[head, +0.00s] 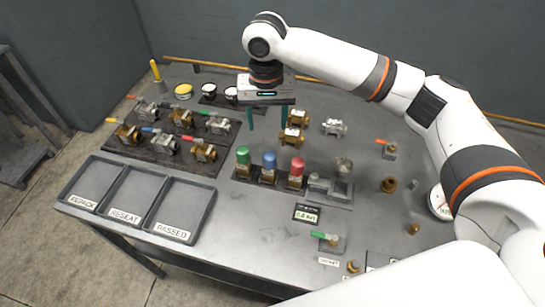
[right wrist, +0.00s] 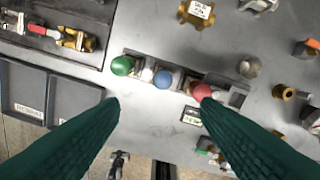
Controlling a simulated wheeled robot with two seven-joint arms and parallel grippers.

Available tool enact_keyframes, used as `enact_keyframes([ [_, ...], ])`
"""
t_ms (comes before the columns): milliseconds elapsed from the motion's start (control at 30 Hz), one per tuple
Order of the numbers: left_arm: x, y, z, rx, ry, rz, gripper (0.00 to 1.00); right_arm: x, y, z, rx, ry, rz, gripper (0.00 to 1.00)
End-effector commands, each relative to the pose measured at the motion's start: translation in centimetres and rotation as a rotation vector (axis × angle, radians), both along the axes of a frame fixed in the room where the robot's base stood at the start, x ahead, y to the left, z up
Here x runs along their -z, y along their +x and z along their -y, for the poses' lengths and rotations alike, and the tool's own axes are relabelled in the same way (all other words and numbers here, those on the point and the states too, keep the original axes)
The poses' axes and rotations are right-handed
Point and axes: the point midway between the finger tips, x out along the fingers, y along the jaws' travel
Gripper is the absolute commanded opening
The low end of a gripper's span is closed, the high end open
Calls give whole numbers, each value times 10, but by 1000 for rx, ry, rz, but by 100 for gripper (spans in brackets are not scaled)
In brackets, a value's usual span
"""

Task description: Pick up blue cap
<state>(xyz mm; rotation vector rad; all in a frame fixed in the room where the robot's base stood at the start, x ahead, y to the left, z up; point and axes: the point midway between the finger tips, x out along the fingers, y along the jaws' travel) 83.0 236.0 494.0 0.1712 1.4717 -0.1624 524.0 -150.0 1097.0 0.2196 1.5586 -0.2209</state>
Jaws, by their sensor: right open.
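The blue cap (head: 269,160) tops a brass fitting, the middle one of a row on a dark rack on the table. It also shows in the right wrist view (right wrist: 163,79), just beyond the space between the fingertips. A green cap (head: 243,153) stands to its left and a red cap (head: 297,164) to its right. My right gripper (head: 270,123) is open and empty, pointing down above the table behind the row; its dark green fingers (right wrist: 160,102) are spread wide in the right wrist view. My left gripper is not in view.
Trays labelled REPACK, RESEAT and PASSED (head: 188,206) lie at the left front. Several handled valves (head: 164,145) rest on a dark mat behind them. Brass valves (head: 291,136) stand behind the capped row. A small display (head: 307,214) lies in front of it.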

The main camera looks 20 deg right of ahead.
Motion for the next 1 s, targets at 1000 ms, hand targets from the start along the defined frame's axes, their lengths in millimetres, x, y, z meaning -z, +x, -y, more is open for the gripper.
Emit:
enact_keyframes([
  [1000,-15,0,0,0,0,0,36,125,-6,-1,0,-2,-2,57],
])
